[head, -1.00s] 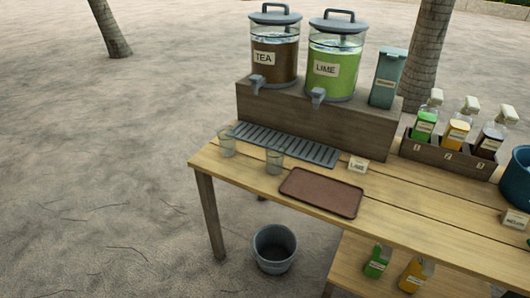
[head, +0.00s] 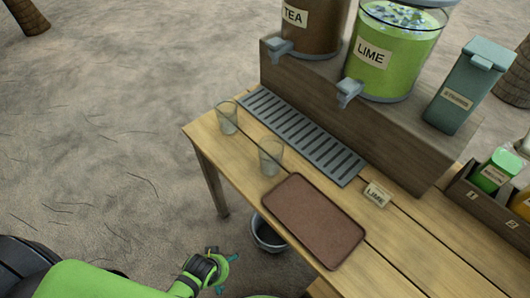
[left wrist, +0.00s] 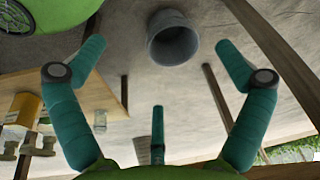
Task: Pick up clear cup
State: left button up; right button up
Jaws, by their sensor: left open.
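Two clear cups stand upright on the wooden table in the head view. One clear cup (head: 227,118) is near the table's left corner, and the other clear cup (head: 271,156) is by the brown tray. My left gripper (head: 224,272) is at the bottom of the head view, apart from the cups and in front of the table edge. In the left wrist view its teal fingers are spread with nothing between them. My right gripper is not seen.
The brown tray (head: 313,221) lies right of the nearer cup. A slatted drip grate (head: 303,135) lies behind the cups, below the tea dispenser (head: 312,25) and lime dispenser (head: 397,50). A grey bucket (left wrist: 172,38) stands on the ground.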

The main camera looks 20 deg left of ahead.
pick_arm(q)
jog(key=w+r+t+p, duration=0.1)
jog(key=w+r, duration=0.2)
jog(key=r, duration=1)
jog(key=t+h+p, duration=0.1)
jog(key=t+h, duration=0.2)
jog(key=t, duration=0.6)
send_near(279, 152)
jog(key=shift+w+d+f+t+p, duration=0.2)
jog(key=shift+w+f+t+p, duration=0.15)
jog(key=shift+w+f, duration=0.15)
jog(key=x, duration=0.4)
jog(key=shift+w+f+p, duration=0.15)
jog(key=shift+w+p, duration=0.15)
jog(key=shift+p, duration=0.05)
jog(key=shift+w+d+f, duration=0.2)
jog(key=shift+w+f, duration=0.1)
jog(key=shift+w, duration=0.2)
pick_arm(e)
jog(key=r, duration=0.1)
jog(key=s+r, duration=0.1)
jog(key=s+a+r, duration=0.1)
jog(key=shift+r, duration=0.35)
pick_arm(q)
jog(key=shift+c, duration=0.4)
jog(key=c, duration=0.8)
